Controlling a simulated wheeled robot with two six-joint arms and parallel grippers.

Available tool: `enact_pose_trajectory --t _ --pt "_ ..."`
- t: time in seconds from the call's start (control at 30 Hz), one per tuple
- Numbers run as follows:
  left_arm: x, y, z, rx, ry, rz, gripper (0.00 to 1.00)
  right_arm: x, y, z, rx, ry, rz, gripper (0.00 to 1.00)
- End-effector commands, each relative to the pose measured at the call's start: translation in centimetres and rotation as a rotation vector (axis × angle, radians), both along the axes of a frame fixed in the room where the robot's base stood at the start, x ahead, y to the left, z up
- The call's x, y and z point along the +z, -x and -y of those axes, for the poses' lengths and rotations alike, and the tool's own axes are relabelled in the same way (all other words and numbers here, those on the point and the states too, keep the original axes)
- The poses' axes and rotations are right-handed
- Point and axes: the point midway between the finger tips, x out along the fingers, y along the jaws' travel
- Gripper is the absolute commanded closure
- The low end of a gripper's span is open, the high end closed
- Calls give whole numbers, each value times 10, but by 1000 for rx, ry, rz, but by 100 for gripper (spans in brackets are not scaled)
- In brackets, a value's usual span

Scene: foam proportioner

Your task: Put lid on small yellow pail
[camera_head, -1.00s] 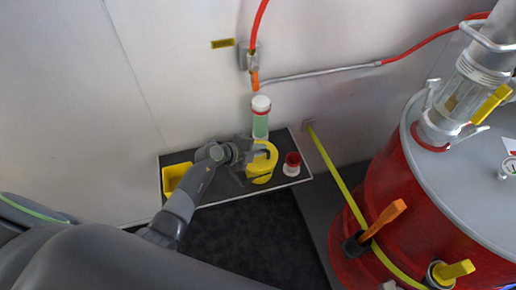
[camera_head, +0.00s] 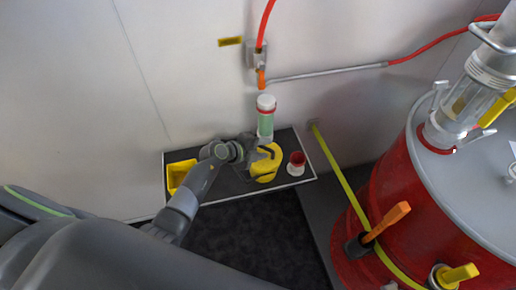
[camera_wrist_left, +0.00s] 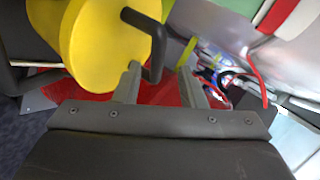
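The small yellow pail (camera_head: 264,178) stands on the low dark shelf by the wall, in the middle of the head view. A yellow round piece with a dark bar handle, which looks like its lid, shows large in the left wrist view (camera_wrist_left: 95,50). I cannot tell whether it rests on the pail or apart from it. My left gripper (camera_head: 262,149) is at the yellow piece. In the left wrist view its two fingers (camera_wrist_left: 160,82) are apart, with the handle's end (camera_wrist_left: 153,74) close to the left finger. My right gripper is not in view.
A large red drum (camera_head: 410,215) with a yellow strap stands at right. A red hose hangs above the bottle.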

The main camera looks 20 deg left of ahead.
Motion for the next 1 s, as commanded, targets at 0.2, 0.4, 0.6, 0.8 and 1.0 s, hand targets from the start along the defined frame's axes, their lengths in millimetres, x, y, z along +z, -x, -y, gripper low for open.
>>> enact_pose_trajectory --t 0.2,0.4,0.6,0.8,1.0 --pt "10 12 -10 0 -1 1 63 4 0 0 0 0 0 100" --pt "29 38 -29 1 -4 1 63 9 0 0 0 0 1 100" --pt "49 67 -50 0 -5 1 63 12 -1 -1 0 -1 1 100" --pt "70 96 -71 -1 -5 0 63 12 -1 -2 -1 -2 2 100" --pt "84 114 -85 0 -3 0 63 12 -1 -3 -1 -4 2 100"
